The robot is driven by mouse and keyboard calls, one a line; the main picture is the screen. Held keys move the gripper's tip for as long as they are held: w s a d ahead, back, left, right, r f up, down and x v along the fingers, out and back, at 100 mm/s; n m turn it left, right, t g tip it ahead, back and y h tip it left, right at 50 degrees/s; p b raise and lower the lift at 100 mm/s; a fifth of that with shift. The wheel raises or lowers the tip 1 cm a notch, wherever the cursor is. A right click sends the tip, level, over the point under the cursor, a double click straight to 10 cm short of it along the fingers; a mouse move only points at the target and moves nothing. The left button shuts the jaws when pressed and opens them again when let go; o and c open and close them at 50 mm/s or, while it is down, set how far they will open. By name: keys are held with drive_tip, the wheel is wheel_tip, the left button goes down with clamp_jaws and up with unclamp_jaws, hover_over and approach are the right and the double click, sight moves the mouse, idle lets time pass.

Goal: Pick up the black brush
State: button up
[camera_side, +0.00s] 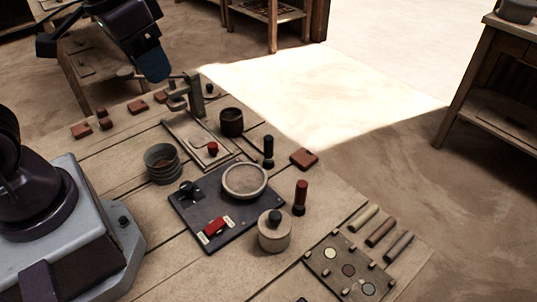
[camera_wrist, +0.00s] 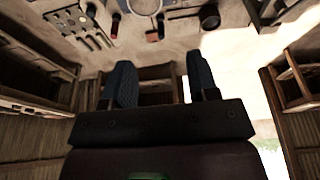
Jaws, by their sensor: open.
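The black brush (camera_side: 268,152) stands upright on the table in the side view, just behind the round press plate. It appears small near the top of the wrist view (camera_wrist: 160,24). My gripper (camera_side: 152,66) is raised above the far left part of the table, well apart from the brush. In the wrist view its two blue fingers (camera_wrist: 160,72) are spread wide with nothing between them.
A red brush (camera_side: 301,197) stands right of the press (camera_side: 245,181), beside a lidded jar (camera_side: 274,234). A dark cup (camera_side: 231,122) stands left of the black brush, and a reddish tile (camera_side: 304,158) lies to its right. A board with round colours (camera_side: 330,255) is at front right.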

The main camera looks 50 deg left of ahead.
drive_tip(key=w+f+n+g, duration=0.25)
drive_tip(key=w+f, duration=0.25)
drive_tip(key=w, duration=0.3)
drive_tip(key=n, duration=1.3)
approach(268, 137)
drive_tip(key=shift+w+g, duration=0.25)
drive_tip(key=shift+w+n, duration=0.1)
drive_tip(key=shift+n, duration=0.85)
wheel_tip(268, 137, down, 8)
drive_tip(key=shift+r, duration=0.15)
drive_tip(key=shift+d+f, duration=0.1)
drive_tip(key=shift+f, duration=1.2)
drive_tip(key=shift+d+f, duration=0.15)
drive_tip(key=shift+f, duration=1.2)
clamp_jaws()
